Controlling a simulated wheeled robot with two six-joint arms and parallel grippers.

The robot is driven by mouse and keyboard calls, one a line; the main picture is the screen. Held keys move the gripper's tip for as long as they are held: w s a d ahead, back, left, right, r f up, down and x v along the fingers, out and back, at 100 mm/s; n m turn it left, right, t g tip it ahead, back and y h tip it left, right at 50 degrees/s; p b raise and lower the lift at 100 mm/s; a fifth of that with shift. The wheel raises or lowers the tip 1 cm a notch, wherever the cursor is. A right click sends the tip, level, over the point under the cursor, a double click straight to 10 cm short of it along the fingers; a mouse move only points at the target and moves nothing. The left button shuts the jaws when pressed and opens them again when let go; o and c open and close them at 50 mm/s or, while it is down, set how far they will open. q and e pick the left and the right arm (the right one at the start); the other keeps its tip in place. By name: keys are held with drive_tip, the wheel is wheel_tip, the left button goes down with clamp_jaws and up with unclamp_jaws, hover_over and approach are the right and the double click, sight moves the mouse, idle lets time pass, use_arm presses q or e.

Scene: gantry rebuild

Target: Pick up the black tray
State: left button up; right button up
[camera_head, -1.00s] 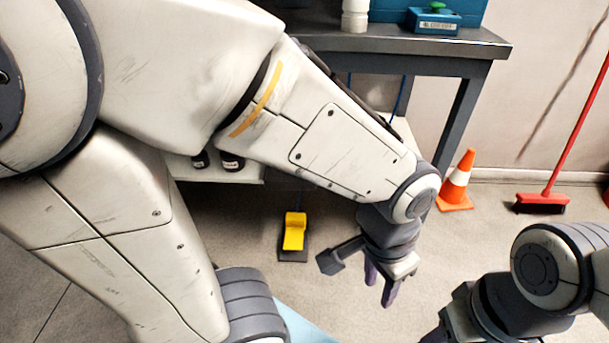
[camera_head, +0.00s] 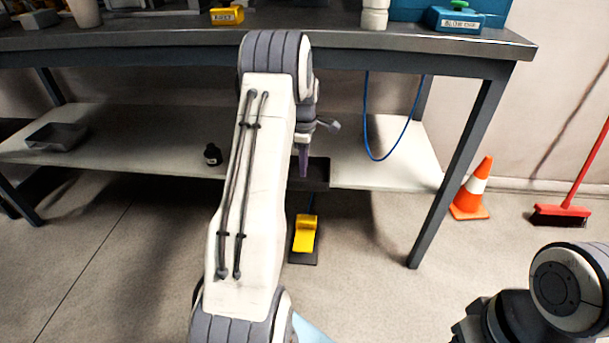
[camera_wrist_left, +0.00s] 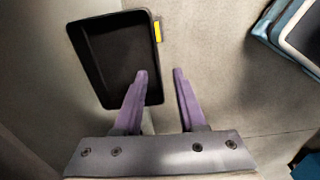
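The black tray (camera_head: 322,172) lies on the lower shelf of the workbench, partly hidden behind my left arm and gripper. In the left wrist view the black tray (camera_wrist_left: 108,55) is a shallow rounded rectangle with a yellow label on its right rim. My left gripper (camera_head: 303,160) points down at the tray. In the left wrist view the left gripper (camera_wrist_left: 159,73) is open and empty. Its left finger overlaps the tray's right part and its right finger shows beyond the rim. I cannot tell whether they touch. My right gripper (camera_head: 470,325) is mostly cut off at the bottom edge.
The bench top (camera_head: 400,43) overhangs the lower shelf (camera_head: 385,165). A dark grey bin (camera_head: 57,136) and a small black bottle (camera_head: 212,154) stand on the shelf. A yellow pedal (camera_head: 305,236) lies on the floor below. A blue cable (camera_head: 368,130) hangs right of the gripper.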

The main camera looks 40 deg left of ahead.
sight(302, 182)
use_arm(q)
drive_tip(key=shift+a+f+n, duration=0.2)
drive_tip(key=shift+a+n, duration=0.1)
drive_tip(key=shift+a, duration=0.05)
drive_tip(key=shift+f, duration=0.25)
wheel_tip(302, 182, down, 7)
drive_tip(key=b, duration=0.3)
drive_tip(key=shift+b, duration=0.3)
drive_tip(key=shift+r, duration=0.1)
clamp_jaws()
idle(0.6)
